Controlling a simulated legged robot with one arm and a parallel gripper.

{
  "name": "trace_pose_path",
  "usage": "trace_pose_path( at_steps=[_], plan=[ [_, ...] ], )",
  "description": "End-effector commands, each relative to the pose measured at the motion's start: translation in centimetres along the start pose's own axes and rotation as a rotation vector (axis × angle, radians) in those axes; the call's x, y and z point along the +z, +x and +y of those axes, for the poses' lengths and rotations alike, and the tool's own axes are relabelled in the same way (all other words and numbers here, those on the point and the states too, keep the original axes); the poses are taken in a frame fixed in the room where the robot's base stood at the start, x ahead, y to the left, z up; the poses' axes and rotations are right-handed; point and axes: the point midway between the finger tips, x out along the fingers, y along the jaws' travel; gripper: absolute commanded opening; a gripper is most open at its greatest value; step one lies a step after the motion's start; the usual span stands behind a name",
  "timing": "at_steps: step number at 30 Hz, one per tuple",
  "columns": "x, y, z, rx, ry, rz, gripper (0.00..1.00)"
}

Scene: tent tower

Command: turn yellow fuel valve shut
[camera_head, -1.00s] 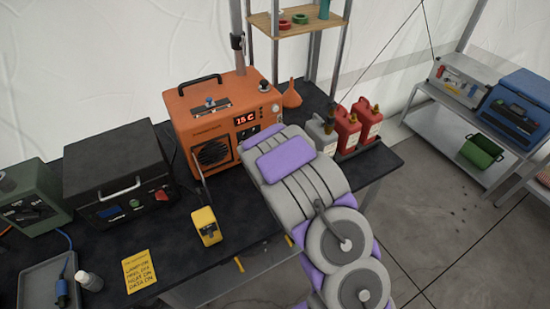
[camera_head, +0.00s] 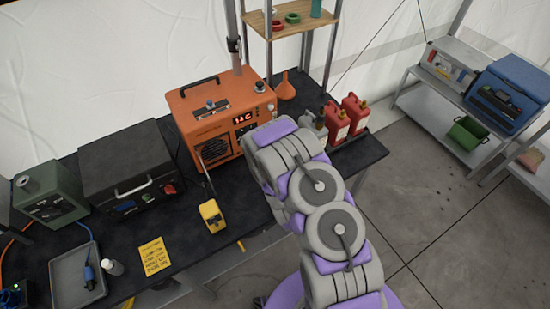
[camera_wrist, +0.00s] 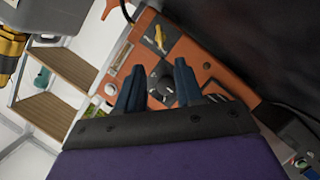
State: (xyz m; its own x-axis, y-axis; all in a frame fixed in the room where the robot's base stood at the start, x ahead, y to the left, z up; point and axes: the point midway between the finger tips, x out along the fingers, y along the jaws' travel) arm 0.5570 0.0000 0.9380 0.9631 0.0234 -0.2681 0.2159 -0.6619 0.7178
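The orange heater (camera_head: 205,113) stands on the dark bench, with a red lit display (camera_head: 243,118) that seems to read 14 C. The small yellow valve lever (camera_wrist: 158,37) shows on the heater's panel in the wrist view, on a dark patch. My gripper (camera_wrist: 158,88) is open and empty, its two dark blue fingers apart. The valve lies beyond the fingertips in the picture, not between them. A round dark knob (camera_wrist: 160,88) shows between the fingers. In the head view my arm hides my gripper and that part of the panel.
Red fuel cans (camera_head: 337,124) stand right of the heater. A gold-capped object (camera_wrist: 12,45) is close at the wrist view's left edge. A black case (camera_head: 130,172), a yellow meter (camera_head: 212,215) and a grey tray (camera_head: 75,275) lie left.

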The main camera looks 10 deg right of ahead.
Motion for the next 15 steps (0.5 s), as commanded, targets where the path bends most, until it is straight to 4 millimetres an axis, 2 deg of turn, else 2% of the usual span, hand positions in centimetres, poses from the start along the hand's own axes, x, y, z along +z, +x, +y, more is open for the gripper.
trace_pose_path(
  at_steps=[6,15],
  plan=[
    [-0.2,-1.7,0.2,-0.002,0.002,0.0,0.36],
    [-0.1,-2.5,0.1,0.001,0.001,0.001,0.36]
  ],
)
